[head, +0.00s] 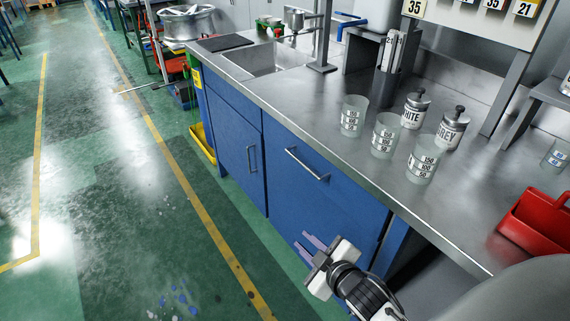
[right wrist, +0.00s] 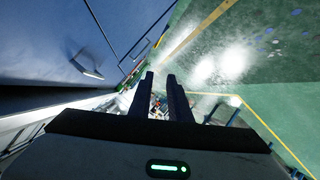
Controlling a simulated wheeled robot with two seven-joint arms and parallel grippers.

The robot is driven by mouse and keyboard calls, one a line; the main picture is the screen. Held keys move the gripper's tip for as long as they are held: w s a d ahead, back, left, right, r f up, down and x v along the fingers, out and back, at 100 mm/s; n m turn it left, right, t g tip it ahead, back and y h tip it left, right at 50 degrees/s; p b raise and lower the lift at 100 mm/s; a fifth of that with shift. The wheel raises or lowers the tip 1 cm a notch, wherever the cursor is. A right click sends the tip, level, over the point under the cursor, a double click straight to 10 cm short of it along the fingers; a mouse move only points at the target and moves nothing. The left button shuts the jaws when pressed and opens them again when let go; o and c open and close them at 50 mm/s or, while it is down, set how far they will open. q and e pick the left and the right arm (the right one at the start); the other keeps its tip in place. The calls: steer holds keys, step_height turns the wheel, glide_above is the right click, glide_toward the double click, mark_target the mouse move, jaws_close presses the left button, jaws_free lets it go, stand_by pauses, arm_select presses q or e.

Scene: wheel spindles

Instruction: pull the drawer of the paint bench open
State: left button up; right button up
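The paint bench has a steel top (head: 300,100) and a blue front. The drawer (head: 335,185) is the blue front panel at the right, with a silver bar handle (head: 307,165) near its top. It looks shut, flush with the front. My right gripper (head: 309,246) is in front of and below the handle, apart from it, over the floor. Its two fingers stand apart with nothing between them, also in the right wrist view (right wrist: 160,97). There a bar handle (right wrist: 86,66) shows on a blue panel to the left; I cannot tell which handle. My left gripper is out of view.
A cabinet door with an upright handle (head: 251,158) is left of the drawer. Cups (head: 384,135), two labelled bottles (head: 414,110) and a red caddy (head: 535,222) stand on the bench top. A yellow tray (head: 202,144) is by the bench's far end.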

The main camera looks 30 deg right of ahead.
mark_target(306, 168)
steer(key=w+d+r+n+t+h, duration=0.2)
steer(key=w+d+r+n+h, duration=0.1)
steer(key=w+d+r, duration=0.55)
steer(key=shift+m, duration=0.3)
steer(key=x, duration=0.3)
steer(key=b+x, duration=0.1)
steer(key=x, duration=0.3)
steer(key=b+x, duration=0.1)
steer(key=x, duration=0.3)
steer(key=shift+d+r, duration=0.15)
steer(key=shift+r, duration=0.15)
jaws_close()
